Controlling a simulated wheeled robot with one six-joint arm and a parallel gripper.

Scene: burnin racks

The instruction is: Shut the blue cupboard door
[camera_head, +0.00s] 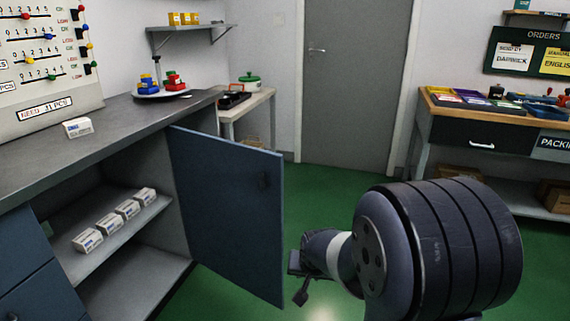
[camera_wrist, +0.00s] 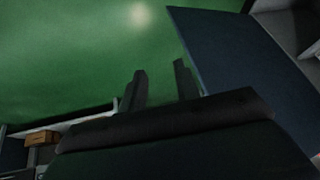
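The blue cupboard door (camera_head: 228,215) stands wide open, swung out from the right side of the cupboard (camera_head: 150,265) under the grey counter. My gripper (camera_head: 296,280) is low in the head view, just right of the door's free edge, over the green floor. In the wrist view the two fingers of my gripper (camera_wrist: 160,82) are apart with nothing between them. The door (camera_wrist: 235,60) is to the right of the fingers there; I cannot tell whether they touch it.
Several small white boxes (camera_head: 115,218) sit on the cupboard's inner shelf, and one white box (camera_head: 77,127) is on the counter (camera_head: 110,135). A packing bench (camera_head: 480,130) stands at the right. The green floor (camera_head: 310,190) beyond the door is clear.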

